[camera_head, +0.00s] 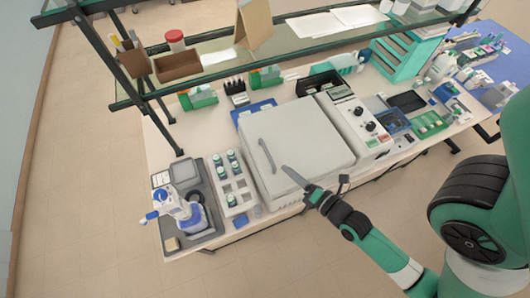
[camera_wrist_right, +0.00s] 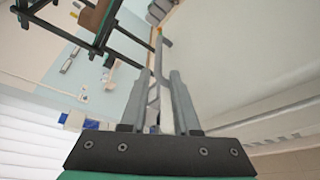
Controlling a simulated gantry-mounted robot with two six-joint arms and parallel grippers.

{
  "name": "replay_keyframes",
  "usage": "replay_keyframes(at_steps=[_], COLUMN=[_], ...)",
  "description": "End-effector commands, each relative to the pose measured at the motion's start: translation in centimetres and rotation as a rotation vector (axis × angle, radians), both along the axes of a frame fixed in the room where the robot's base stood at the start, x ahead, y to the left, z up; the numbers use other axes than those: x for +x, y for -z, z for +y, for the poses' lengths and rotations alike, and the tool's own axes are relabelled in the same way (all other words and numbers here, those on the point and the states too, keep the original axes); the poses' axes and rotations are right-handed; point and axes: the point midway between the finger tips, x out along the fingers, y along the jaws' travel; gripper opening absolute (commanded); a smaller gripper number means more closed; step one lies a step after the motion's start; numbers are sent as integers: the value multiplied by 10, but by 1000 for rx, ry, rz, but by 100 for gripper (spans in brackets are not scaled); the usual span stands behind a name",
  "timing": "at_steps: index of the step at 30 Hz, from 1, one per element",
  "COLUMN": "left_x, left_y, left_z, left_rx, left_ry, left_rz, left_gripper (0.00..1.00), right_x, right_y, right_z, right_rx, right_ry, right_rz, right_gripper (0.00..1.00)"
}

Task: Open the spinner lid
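The spinner (camera_head: 300,145) is the large white box in the middle of the bench, and its flat lid is down. A grey bar handle (camera_head: 267,155) lies along the left part of the lid top. My right gripper (camera_head: 290,172) reaches in from the lower right, its fingertips over the lid near the handle's front end, a little to its right. In the right wrist view the fingers (camera_wrist_right: 158,85) stand apart with a gap, and a thin grey bar shows beyond or between them; contact cannot be told. My left gripper is not in view.
Left of the spinner are a white rack (camera_head: 232,185) with green-capped bottles and a grey tray (camera_head: 207,235) with a blue-and-white device. A control panel (camera_head: 358,130) with knobs stands on the right. A glass shelf (camera_head: 300,45) hangs behind, above the bench.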

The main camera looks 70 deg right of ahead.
Motion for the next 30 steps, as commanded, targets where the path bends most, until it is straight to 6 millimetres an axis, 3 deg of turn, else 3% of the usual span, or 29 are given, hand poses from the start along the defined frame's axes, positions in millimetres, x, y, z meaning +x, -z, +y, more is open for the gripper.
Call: replay_keyframes(at_steps=[5,10,18,28,30], left_x=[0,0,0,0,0], left_y=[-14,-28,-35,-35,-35], left_z=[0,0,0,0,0], left_rx=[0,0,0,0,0], left_ry=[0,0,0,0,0], left_rz=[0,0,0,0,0], left_gripper=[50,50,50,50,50], right_x=[20,54,93,99,99], right_y=[-1,6,20,23,23], right_z=[-11,-29,-50,-54,-53], right_rx=[-2,-1,0,-1,-1], right_ry=[-1,-2,-2,-2,-2], right_rz=[-4,-3,-4,-2,-2], right_gripper=[30,30,30,30,21])
